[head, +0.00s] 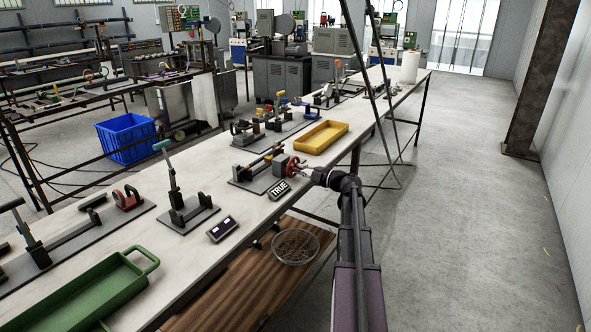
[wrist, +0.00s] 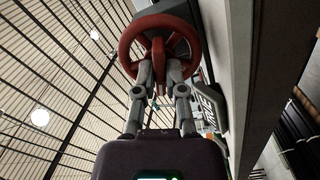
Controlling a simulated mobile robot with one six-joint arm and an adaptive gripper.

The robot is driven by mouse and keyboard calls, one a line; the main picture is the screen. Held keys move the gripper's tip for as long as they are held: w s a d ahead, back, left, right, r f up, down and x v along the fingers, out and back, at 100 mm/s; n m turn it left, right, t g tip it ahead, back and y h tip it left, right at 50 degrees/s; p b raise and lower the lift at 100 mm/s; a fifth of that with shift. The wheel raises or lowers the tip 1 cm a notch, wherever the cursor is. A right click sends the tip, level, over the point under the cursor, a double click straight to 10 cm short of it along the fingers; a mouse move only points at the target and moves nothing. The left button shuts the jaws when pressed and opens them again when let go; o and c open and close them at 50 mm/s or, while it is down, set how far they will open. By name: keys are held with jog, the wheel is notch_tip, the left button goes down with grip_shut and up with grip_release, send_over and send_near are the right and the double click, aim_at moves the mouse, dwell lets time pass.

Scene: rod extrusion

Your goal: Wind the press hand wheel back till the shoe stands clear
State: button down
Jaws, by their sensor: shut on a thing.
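The red hand wheel (head: 292,167) is on the near right end of a small press (head: 258,170) on the long bench. In the wrist view the wheel (wrist: 159,42) fills the top middle, with my gripper (wrist: 160,75) right at its lower rim and hub. My gripper (head: 308,172) reaches the wheel from the right in the head view. Its fingers are shut on a red part of the wheel. The press shoe is too small to make out in the head view, and the wrist view does not show it.
A dark block marked TRUE (head: 279,190) lies just in front of the press. A yellow tray (head: 321,137) stands behind it. A purple-black display box (head: 222,229) and a green tray (head: 75,285) are nearer. A wire basket (head: 296,247) sits on the lower shelf. The aisle floor (head: 460,200) is clear.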

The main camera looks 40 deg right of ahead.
jog(key=shift+n, duration=1)
jog(key=c, duration=0.6)
grip_release()
jog(key=shift+c, duration=0.2)
jog(key=v, duration=1.2)
jog(key=shift+f, duration=0.1)
